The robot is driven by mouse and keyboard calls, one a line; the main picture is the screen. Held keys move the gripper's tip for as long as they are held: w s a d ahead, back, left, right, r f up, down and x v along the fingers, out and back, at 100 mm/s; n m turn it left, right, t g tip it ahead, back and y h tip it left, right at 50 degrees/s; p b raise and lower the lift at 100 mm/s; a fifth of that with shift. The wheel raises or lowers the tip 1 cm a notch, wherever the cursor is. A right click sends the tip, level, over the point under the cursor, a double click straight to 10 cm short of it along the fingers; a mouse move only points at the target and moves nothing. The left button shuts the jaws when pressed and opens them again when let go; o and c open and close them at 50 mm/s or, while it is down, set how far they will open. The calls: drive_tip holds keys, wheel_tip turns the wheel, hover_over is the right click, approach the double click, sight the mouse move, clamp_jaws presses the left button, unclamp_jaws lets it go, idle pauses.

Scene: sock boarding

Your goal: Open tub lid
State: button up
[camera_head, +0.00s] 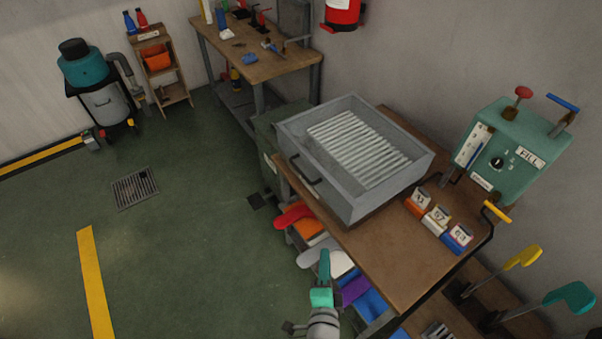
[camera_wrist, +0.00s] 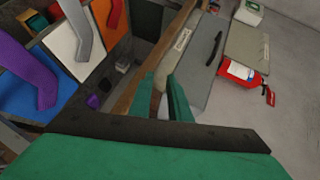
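A grey open-topped metal box (camera_head: 360,198) with pale ribbed slats inside sits on the brown bench. A dark handle (camera_head: 306,170) is on its left side. A grey-green container (camera_head: 268,150) with a pale label stands beyond the bench, partly hidden by the box. In the wrist view a grey panel with a dark handle (camera_wrist: 206,48) lies ahead of the fingers, beside a labelled side (camera_wrist: 183,39). I cannot tell which part is the tub lid. My gripper (camera_head: 324,262) is left of the bench, apart from the handle. Its green fingers (camera_wrist: 161,78) are apart and empty.
Coloured sock shapes (camera_head: 342,262) stand at the bench's near left side. Small numbered boxes (camera_head: 437,219) and a green machine (camera_head: 508,147) are on the right. A fire extinguisher (camera_head: 342,14) hangs on the wall. The green floor at left is open.

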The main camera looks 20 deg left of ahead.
drive_tip(key=w+a+r+m+y, duration=0.3)
drive_tip(key=w+a+r, duration=0.15)
drive_tip(key=w, duration=0.35)
drive_tip(key=m+g+y, duration=0.1)
drive_tip(key=y, duration=0.2)
approach(303, 176)
drive_tip(key=shift+m+h, duration=0.3)
drive_tip(key=x, duration=1.1)
drive_tip(key=shift+w+a, duration=0.2)
drive_tip(key=shift+a, duration=0.15)
drive_tip(key=shift+c, duration=0.3)
clamp_jaws()
